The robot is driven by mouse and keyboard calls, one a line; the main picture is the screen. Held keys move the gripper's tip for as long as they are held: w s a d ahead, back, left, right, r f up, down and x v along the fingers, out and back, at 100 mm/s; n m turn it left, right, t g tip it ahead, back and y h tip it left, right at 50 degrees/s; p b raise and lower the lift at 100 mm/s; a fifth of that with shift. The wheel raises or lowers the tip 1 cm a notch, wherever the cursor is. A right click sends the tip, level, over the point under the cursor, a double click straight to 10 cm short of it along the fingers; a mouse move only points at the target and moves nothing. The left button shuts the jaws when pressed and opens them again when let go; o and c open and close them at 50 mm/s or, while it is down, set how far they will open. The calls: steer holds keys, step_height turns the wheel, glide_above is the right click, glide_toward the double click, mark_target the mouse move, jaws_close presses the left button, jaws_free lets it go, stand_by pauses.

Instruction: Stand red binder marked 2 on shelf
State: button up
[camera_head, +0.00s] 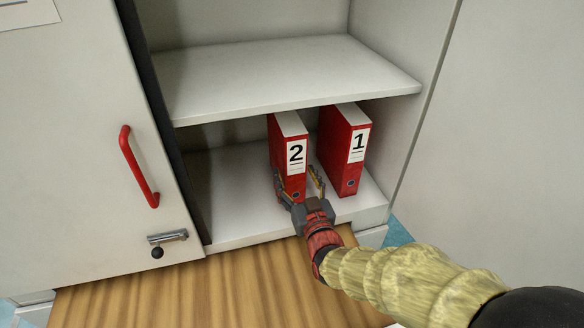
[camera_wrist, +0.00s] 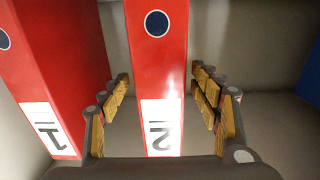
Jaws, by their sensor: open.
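The red binder marked 2 (camera_head: 290,157) stands upright on the lower shelf (camera_head: 238,196) of the cabinet, its spine facing out. My gripper (camera_head: 298,186) is open in front of it, with one finger on each side of the lower spine. In the wrist view the binder marked 2 (camera_wrist: 163,70) is between the open fingers (camera_wrist: 160,92), with a visible gap on each side. The red binder marked 1 (camera_head: 343,150) stands upright to its right in the head view. It also shows at the left of the wrist view (camera_wrist: 62,60).
An upper shelf board (camera_head: 290,75) lies above the binders. A cabinet door with a red handle (camera_head: 139,166) and a latch (camera_head: 167,238) stands at left. The lower shelf is clear left of binder 2. A wooden surface (camera_head: 190,290) lies in front.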

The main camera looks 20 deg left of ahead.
steer(key=v, duration=0.8)
steer(key=d+r+m+g+h, duration=0.3)
steer(key=d+h, duration=0.3)
steer(key=d, duration=1)
steer(key=s+d+m+g+h, duration=0.1)
steer(key=s+d+g, duration=0.2)
steer(key=s+d, duration=0.4)
steer(key=s+d+m+g+h, duration=0.2)
steer(key=s+d, duration=0.5)
steer(key=s, duration=0.6)
steer(key=shift+s+d+r+g+h, duration=0.2)
steer(key=shift+r+g+h, duration=0.1)
steer(key=shift+g, duration=0.5)
